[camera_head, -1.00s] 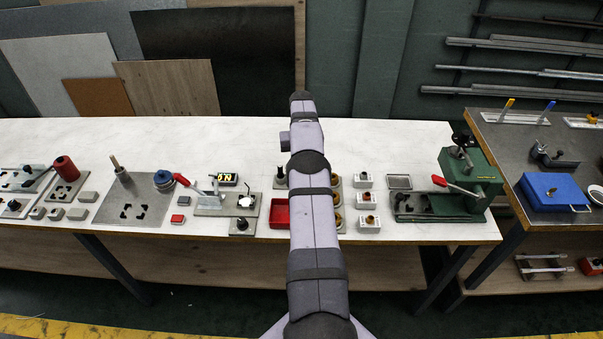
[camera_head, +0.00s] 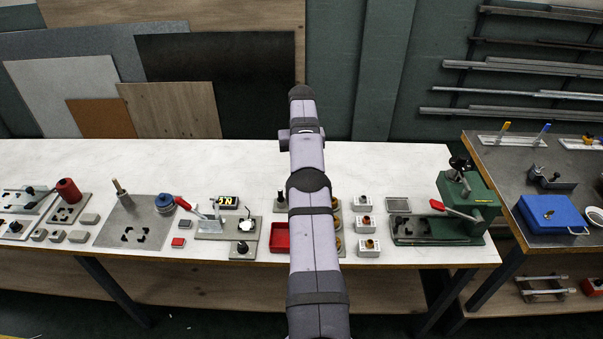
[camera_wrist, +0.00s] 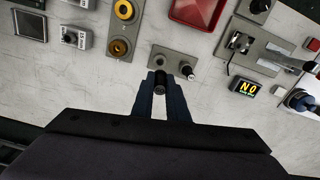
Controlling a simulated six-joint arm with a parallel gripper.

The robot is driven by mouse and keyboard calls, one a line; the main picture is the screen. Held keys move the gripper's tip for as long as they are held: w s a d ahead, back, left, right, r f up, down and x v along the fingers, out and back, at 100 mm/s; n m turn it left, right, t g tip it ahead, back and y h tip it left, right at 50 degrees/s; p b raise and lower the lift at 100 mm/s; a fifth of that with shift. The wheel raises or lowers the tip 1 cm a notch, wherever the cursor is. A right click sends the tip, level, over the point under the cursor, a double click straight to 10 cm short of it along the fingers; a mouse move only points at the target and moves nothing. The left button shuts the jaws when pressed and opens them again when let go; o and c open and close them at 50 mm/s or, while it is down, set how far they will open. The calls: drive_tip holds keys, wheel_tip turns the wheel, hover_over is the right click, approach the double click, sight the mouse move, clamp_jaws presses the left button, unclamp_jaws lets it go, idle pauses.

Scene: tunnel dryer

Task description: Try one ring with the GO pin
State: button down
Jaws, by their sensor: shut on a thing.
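My gripper (camera_wrist: 162,82) is low over the bench in the wrist view, with its dark fingers shut on a dark cylindrical pin (camera_wrist: 159,88). Whether it is the GO pin cannot be read. Just beyond is a grey pin plate (camera_wrist: 172,62) with a second pin (camera_wrist: 188,72) standing in it. Beside it, a grey plate carries a yellow ring (camera_wrist: 124,10) and a brass-coloured ring (camera_wrist: 119,47). In the head view my arm hides the gripper and much of the ring plate; one ring (camera_head: 337,244) shows at the arm's right edge.
A red tray (camera_head: 280,237) lies left of my arm. A lever fixture (camera_head: 215,226) and a lit display (camera_head: 227,202) stand farther left. Several small white boxes (camera_head: 365,223) and a green press (camera_head: 468,205) are to the right. The back of the white bench (camera_head: 390,160) is clear.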

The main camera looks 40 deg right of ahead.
drive_tip(key=shift+s+d+r, duration=0.1)
drive_tip(key=shift+d+r, duration=0.05)
drive_tip(key=shift+r, duration=0.05)
drive_tip(key=s+d+f+p, duration=0.1)
drive_tip(key=s+p, duration=0.4)
drive_tip(key=s, duration=0.8)
drive_tip(key=shift+s+f+p, duration=0.15)
drive_tip(key=shift+f+p, duration=0.25)
drive_tip(key=shift+f, duration=0.05)
drive_tip(key=shift+d+f+b, duration=0.1)
drive_tip(key=shift+f+b, duration=1.1)
drive_tip(key=shift+f, duration=0.75)
drive_tip(key=shift+f+b, duration=1.3)
drive_tip(key=shift+f, duration=0.65)
idle(2.1)
